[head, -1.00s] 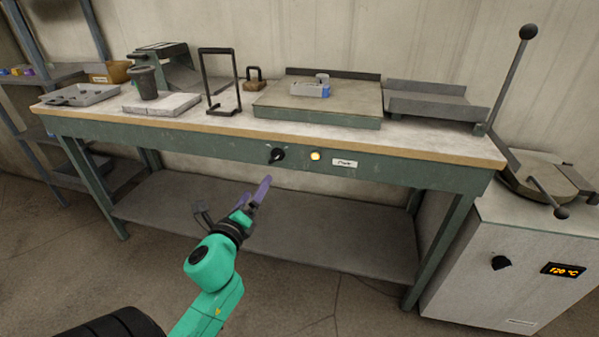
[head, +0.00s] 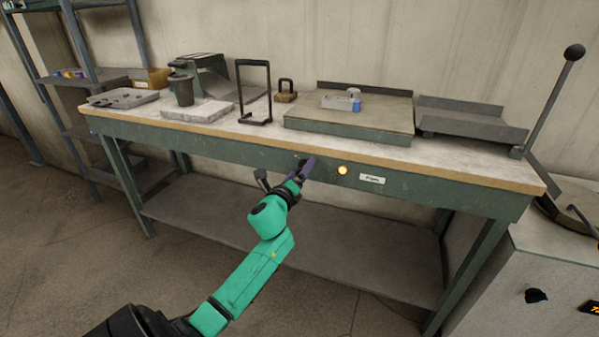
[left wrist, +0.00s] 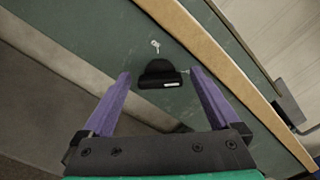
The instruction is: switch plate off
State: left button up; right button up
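The black knob (left wrist: 158,75) is on the green front apron of the workbench, with a white mark on its face and a small white symbol beside it in the left wrist view. My left gripper (left wrist: 158,82) is open, its two purple fingers reaching to either side of the knob; I cannot tell whether they touch it. In the head view the left gripper (head: 306,166) covers most of the knob. A lit yellow lamp (head: 342,170) and a white label (head: 372,179) sit to the right of it. The flat plate (head: 350,118) is on the bench top above. My right gripper is not in view.
The bench (head: 230,150) carries a grey tray (head: 122,98), a dark cup (head: 181,90), a black frame stand (head: 254,92) and a padlock-shaped weight (head: 286,91). A shelf rack (head: 100,75) is at the left.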

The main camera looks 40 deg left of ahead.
pick_arm(q)
jog(key=c, duration=1.1)
jog(key=shift+c, duration=0.2)
